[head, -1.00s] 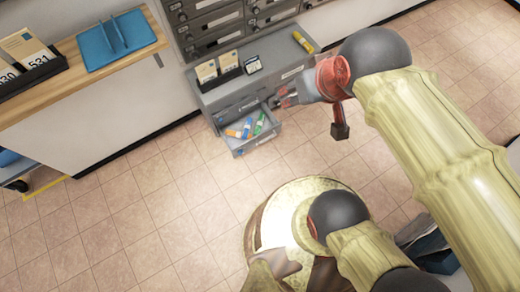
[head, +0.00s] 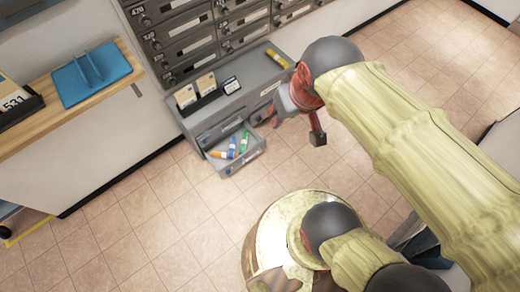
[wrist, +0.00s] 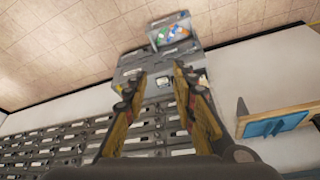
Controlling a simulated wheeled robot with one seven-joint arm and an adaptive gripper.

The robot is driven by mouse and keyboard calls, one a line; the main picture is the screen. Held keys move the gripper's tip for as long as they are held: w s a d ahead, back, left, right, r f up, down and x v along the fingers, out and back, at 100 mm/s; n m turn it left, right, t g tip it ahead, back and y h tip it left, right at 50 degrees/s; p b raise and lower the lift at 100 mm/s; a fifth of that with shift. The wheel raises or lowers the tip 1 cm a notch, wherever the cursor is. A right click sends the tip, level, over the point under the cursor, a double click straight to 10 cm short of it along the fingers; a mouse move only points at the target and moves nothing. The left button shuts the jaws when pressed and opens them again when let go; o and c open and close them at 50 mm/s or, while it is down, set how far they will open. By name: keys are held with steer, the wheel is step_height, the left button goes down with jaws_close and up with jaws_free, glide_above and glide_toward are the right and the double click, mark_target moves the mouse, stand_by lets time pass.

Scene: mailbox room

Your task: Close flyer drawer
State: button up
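The flyer drawer (head: 236,157) is pulled out at the lower front of a grey cabinet (head: 215,107) and holds several rolled items with blue, orange and green colours. It also shows in the wrist view (wrist: 172,32), beyond my fingers. My gripper (head: 275,115) is beside the cabinet front, up and to the right of the drawer in the head view. In the wrist view the two fingers (wrist: 155,85) are spread apart with nothing between them. Contact between gripper and drawer does not show.
A wall of grey mailboxes (head: 190,30) rises behind the cabinet. Card holders (head: 197,94) and a yellow tube (head: 277,59) stand on the cabinet top. The tiled floor (head: 150,205) before the drawer is clear.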

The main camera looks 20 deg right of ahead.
steer(key=w+d+f+g, duration=0.1)
steer(key=f, duration=0.2)
steer(key=w+d+f+m+g, duration=0.1)
steer(key=f+g, duration=0.1)
steer(key=f, duration=0.2)
steer(key=w+d+f+m+g+y, duration=0.1)
steer(key=f, duration=0.3)
steer(key=shift+f+g, duration=0.15)
steer(key=shift+g, duration=0.15)
jaws_close()
steer(key=m+t+y+b, duration=0.2)
steer(key=m+t+b, duration=0.5)
steer(key=m, duration=2.3)
glide_toward(263, 143)
steer(key=shift+w+a+f+t+p, duration=0.15)
steer(key=shift+w+f+t+p, duration=0.2)
steer(key=shift+f, duration=0.45)
steer(key=shift+w+a+f+t+p, duration=0.1)
steer(key=shift+w+f+t+p, duration=0.15)
steer(key=shift+f+t+p, duration=0.4)
steer(key=shift+w+a+f+t+p, duration=0.1)
steer(key=shift+w+a+f+p, duration=0.15)
steer(key=shift+f, duration=0.65)
